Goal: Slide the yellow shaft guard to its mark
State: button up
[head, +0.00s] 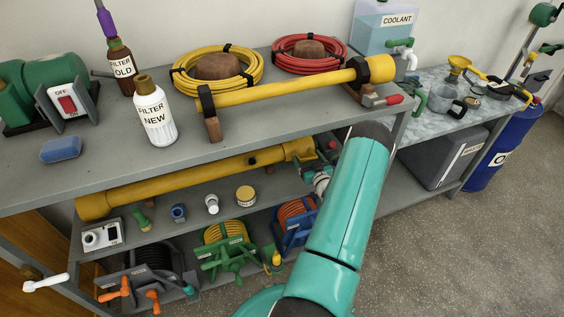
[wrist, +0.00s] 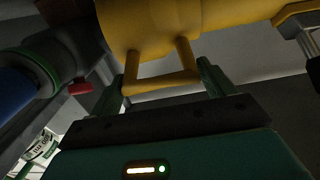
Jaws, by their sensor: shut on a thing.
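A long yellow shaft guard (head: 185,178) lies on the lower shelf, with a wider collar (head: 297,148) at its right end. The wrist view shows a yellow guard from close by, with a wide collar (wrist: 150,25) and a U-shaped yellow handle (wrist: 160,82). My gripper (wrist: 165,82) is shut on that handle, one finger at each side. The dim surroundings fit the lower shelf, but my arm hides most of this spot in the head view. I cannot make out the mark.
A second yellow shaft (head: 290,90) rests on blocks on the upper shelf (head: 60,190), close above. A white pipe fitting (head: 322,182) and hose reels (head: 225,235) are near my arm. In the wrist view, a blue cylinder (wrist: 15,95) with a green ring is at the left. Open floor lies at right.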

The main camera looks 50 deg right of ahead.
jog(key=shift+s+d, duration=0.5)
jog(key=shift+d, duration=0.3)
jog(key=o, duration=0.9)
jog(key=v, duration=1.4)
